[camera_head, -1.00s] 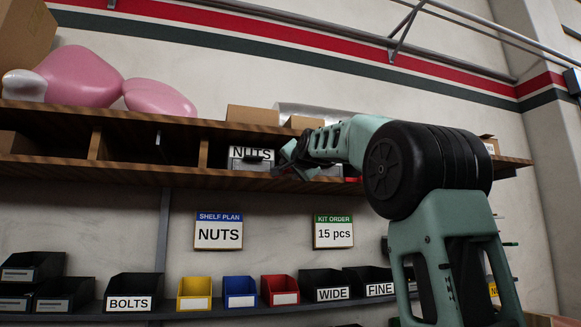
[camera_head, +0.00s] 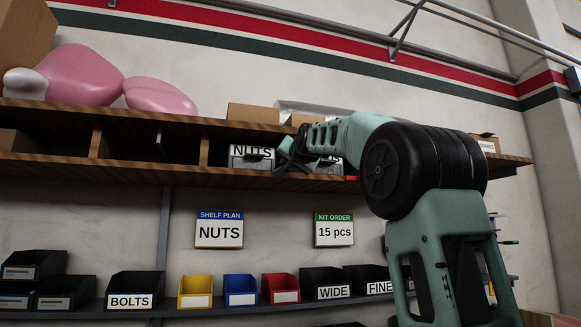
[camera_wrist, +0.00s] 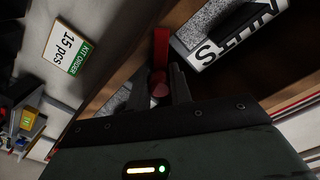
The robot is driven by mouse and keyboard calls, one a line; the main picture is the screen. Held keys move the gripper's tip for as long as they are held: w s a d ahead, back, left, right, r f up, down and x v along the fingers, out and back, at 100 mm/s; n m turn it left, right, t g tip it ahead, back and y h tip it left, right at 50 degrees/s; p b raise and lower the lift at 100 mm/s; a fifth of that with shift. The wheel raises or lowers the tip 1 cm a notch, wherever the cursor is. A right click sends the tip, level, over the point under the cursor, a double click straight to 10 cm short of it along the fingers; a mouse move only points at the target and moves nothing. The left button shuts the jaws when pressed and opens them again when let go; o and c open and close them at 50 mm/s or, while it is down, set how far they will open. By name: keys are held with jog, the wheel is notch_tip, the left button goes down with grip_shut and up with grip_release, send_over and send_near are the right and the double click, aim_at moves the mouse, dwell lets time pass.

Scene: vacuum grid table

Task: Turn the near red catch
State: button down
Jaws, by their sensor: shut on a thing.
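The red catch (camera_wrist: 161,48) is a narrow red bar with a rounded end in the wrist view, at the edge of the wooden shelf. My gripper (camera_wrist: 168,78) is shut on its rounded end, and the bar reaches out past the fingertips. In the head view my gripper (camera_head: 288,162) is at the shelf's front edge and I cannot make out the catch in it. A small red piece (camera_head: 352,178) shows at the shelf edge further right, partly covered by my arm. The grey box labelled NUTS (camera_wrist: 222,35) is beside the catch, and also shows in the head view (camera_head: 250,153).
The wooden shelf (camera_head: 60,163) runs along the wall, with a divider left of the NUTS box. Below hang a NUTS sign (camera_head: 219,231) and a kit order sign (camera_head: 333,231). Coloured and black bins stand on a lower rack. Cardboard boxes (camera_head: 253,114) sit on top.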

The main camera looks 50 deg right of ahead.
jog(key=shift+w+a+r+n, duration=0.25)
jog(key=shift+a+n, duration=0.2)
jog(key=shift+n, duration=1.1)
jog(key=shift+w+a+r+n, duration=0.25)
jog(key=shift+a+n, duration=0.2)
jog(key=shift+n, duration=1.15)
jog(key=shift+w+a+r+n, duration=0.25)
jog(key=shift+a+n, duration=0.2)
jog(key=shift+n, duration=1.1)
jog(key=shift+w, duration=0.1)
jog(key=c, duration=1.3)
grip_release()
jog(key=shift+o, duration=0.2)
jog(key=shift+f, duration=0.1)
jog(key=b+v, duration=0.7)
jog(key=v, duration=1)
jog(key=shift+a+b, duration=0.25)
jog(key=shift+b, duration=0.05)
